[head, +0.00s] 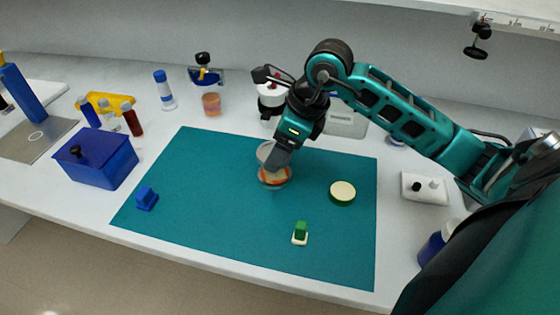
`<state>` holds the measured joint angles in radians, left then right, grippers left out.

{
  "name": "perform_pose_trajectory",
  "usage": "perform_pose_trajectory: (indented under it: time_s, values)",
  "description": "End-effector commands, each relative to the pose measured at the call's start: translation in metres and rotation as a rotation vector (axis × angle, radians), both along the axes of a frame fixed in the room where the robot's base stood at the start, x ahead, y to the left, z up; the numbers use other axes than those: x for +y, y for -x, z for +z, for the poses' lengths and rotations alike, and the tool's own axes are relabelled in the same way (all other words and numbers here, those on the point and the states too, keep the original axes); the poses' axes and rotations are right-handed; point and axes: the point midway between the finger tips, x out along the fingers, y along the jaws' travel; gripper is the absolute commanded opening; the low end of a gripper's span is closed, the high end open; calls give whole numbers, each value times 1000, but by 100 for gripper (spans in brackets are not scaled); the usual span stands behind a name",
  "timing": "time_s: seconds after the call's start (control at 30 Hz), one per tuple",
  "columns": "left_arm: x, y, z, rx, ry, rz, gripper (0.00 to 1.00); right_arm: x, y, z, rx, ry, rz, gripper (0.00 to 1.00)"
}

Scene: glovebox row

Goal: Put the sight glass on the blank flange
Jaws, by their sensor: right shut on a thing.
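My right gripper (276,163) reaches down over the teal mat and is shut on a clear, round glass piece, which I take as the sight glass (264,152). The gripper hides part of it. Orange shows at its lower end, and I cannot tell whether this is part of the glass or a thing under it. I cannot tell whether it touches the mat. A round green disc with a cream top, possibly the blank flange (342,193), lies on the mat to the right of the gripper, apart from it. My left gripper is not in view.
The teal mat (220,215) has free room at front and left. A small green block on a cream base (300,233) and a blue block (147,198) lie on it. A blue box (97,162) stands left; bottles and an orange-filled jar (211,104) stand behind.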

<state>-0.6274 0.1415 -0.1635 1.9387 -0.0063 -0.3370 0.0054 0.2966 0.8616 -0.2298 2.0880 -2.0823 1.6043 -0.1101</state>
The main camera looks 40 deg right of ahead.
Motion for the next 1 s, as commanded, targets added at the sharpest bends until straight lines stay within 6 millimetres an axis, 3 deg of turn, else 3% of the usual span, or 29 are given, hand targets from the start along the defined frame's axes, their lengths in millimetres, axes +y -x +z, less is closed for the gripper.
perform_pose_trajectory:
  time_s: [0.33,0.73,0.77,1.0]
  values:
    - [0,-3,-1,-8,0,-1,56,0,0,-39,-1,-2,-1,15]
    - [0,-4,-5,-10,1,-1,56,0,-1,-46,-4,0,0,15]
    - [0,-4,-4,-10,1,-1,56,0,0,-46,0,1,0,74]
    - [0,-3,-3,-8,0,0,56,0,0,-45,1,1,0,97]
